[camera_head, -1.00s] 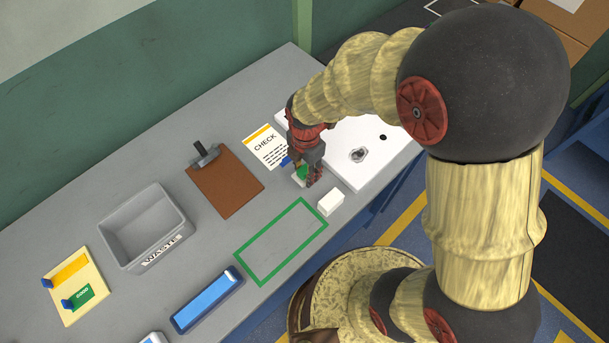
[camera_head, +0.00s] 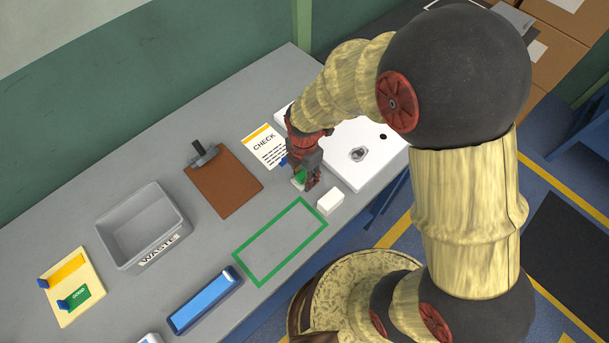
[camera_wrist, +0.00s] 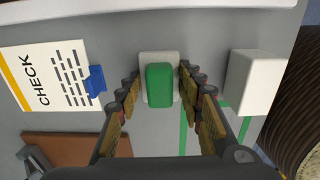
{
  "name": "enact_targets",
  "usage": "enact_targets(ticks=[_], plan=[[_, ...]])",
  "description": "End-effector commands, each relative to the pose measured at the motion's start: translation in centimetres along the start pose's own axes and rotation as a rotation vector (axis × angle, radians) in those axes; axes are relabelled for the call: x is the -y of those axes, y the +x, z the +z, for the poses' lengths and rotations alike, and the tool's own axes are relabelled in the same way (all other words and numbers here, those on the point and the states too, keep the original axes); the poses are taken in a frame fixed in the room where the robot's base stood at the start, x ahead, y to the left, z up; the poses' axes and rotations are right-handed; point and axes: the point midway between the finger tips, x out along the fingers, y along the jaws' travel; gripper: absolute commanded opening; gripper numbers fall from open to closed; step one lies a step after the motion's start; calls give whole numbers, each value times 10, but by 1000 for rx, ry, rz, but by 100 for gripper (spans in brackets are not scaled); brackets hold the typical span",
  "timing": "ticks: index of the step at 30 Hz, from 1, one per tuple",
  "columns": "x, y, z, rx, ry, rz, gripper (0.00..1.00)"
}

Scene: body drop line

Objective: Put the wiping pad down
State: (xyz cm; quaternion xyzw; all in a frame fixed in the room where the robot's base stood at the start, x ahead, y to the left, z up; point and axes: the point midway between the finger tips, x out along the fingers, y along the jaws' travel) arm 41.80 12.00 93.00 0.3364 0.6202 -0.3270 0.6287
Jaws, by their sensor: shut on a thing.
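The wiping pad (camera_wrist: 159,84) has a green top on a wider white base. In the wrist view it sits between the two fingertips of my gripper (camera_wrist: 159,88). My gripper is shut on it. In the head view the pad (camera_head: 299,178) shows only partly beside my gripper (camera_head: 305,187), low over the grey bench (camera_head: 215,237). It is left of the white plate. I cannot tell whether the pad's underside touches the bench.
A white block (camera_head: 330,202) stands close to the right of my gripper. A green outlined rectangle (camera_head: 247,271) on the bench is empty. A CHECK sheet (camera_head: 264,146), brown clipboard (camera_head: 226,190), white plate (camera_head: 370,150) and grey WASTE bin (camera_head: 112,251) are around.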

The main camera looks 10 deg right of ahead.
Motion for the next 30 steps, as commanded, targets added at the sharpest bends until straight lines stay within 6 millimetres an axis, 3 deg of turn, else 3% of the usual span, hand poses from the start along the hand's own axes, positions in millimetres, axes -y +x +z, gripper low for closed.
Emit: enact_targets(ticks=[1,2,11,30], plan=[[7,12,-2,-5,0,-15,10],[8,13,-2,-5,0,-16,38],[10,14,-3,-6,0,-21,55],[8,10,-3,-6,0,-19,55]])
